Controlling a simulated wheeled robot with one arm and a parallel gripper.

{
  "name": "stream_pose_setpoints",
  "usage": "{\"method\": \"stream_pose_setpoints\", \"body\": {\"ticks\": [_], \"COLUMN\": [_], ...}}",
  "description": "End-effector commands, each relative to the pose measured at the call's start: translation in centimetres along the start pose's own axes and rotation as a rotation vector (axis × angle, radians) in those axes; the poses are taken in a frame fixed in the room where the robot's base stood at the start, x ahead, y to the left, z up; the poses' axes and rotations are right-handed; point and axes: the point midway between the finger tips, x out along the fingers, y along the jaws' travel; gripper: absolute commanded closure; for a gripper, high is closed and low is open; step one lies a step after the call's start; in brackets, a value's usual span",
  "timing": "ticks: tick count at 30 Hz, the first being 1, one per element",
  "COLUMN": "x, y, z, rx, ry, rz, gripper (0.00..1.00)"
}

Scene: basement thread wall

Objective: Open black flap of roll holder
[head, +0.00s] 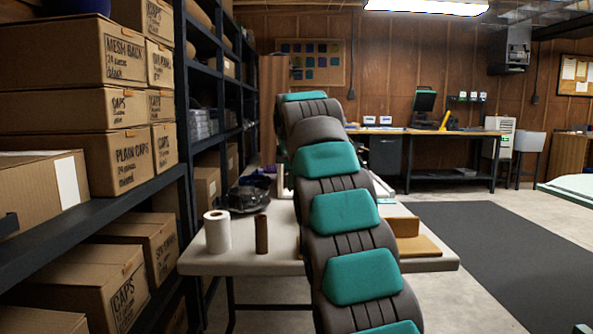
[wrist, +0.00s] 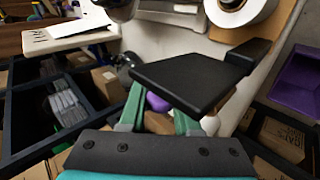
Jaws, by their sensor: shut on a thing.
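The black flap (wrist: 190,72) is a flat dark panel in the middle of the wrist view, tilted, with a block-like end (wrist: 249,56) at its right. The roll holder's light wooden board (wrist: 285,40) is behind it, with a white roll (wrist: 240,10) above the flap and another roll (wrist: 115,8) further left. My gripper (wrist: 160,98) has two green fingers that reach to the flap's near edge. It is shut on the flap, whose surface hides the fingertips. In the head view my arm hides the gripper and flap.
A folding table (head: 203,263) holds a white roll (head: 217,232), a brown tube (head: 261,234) and a dark bundle (head: 245,198). Shelves with boxes (head: 120,160) line the left. A purple bin (wrist: 297,80) is at the right in the wrist view.

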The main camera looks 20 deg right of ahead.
Motion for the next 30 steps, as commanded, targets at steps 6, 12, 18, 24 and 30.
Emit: {"method": "stream_pose_setpoints", "body": {"ticks": [6,12,18,24,30], "x": [0.18,0.46,0.70,0.80,0.82], "y": [-0.27,-0.60,-0.82,-0.88,-0.89], "z": [-0.83,-1.06,-1.15,-1.17,-1.18], "rx": [-0.105,-0.161,-0.187,-0.192,-0.192], "ry": [-0.101,-0.158,-0.185,-0.190,-0.189], "rz": [-0.003,-0.004,-0.005,-0.005,-0.005], "gripper": [1.00,1.00,1.00,1.00,1.00]}}
